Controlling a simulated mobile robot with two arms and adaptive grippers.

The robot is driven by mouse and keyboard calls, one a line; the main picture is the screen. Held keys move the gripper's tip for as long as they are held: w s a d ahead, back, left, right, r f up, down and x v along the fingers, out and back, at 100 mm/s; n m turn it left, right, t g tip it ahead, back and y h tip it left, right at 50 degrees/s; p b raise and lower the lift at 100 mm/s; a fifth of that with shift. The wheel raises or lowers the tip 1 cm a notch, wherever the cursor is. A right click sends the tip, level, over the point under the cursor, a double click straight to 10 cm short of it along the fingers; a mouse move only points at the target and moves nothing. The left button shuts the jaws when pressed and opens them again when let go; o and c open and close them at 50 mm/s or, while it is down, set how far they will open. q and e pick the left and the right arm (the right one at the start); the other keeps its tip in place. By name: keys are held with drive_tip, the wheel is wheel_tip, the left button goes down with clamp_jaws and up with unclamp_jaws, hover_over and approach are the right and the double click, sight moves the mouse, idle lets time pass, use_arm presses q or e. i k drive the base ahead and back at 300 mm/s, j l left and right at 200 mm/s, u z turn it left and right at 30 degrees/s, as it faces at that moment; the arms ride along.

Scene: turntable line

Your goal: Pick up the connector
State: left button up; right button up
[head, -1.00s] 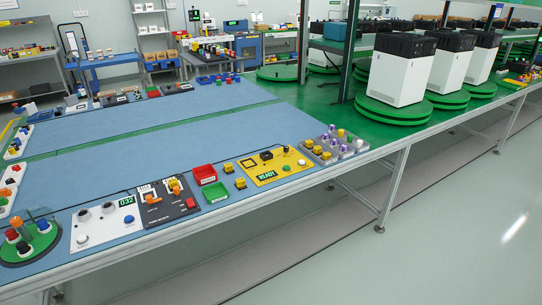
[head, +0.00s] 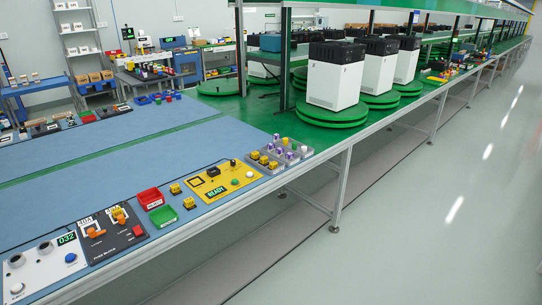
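Neither of my grippers is in the head view. I cannot tell for certain which thing is the connector. Small yellow block-like parts lie on the blue table mat; one yellow part (head: 175,188) is beside a red bin, and another yellow part (head: 189,202) is beside a green bin. A yellow panel (head: 214,203) with a lit display, a black part and round buttons lies to their right. A grey tray (head: 302,161) right of the panel holds several yellow and purple-and-white parts. All these are small in the picture.
A red bin (head: 150,196) and a green bin (head: 163,214) stand near the table's front edge. Left are a dark panel (head: 125,238) with orange parts and a white panel (head: 40,275). White machines (head: 334,84) stand on green turntables behind. The floor (head: 430,230) at right is clear.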

sight(280, 151)
drive_tip(key=i+l, duration=0.3)
drive_tip(key=i, duration=0.15)
drive_tip(key=i+l+u, duration=0.15)
drive_tip(key=i, duration=0.25)
drive_tip(key=l, duration=0.1)
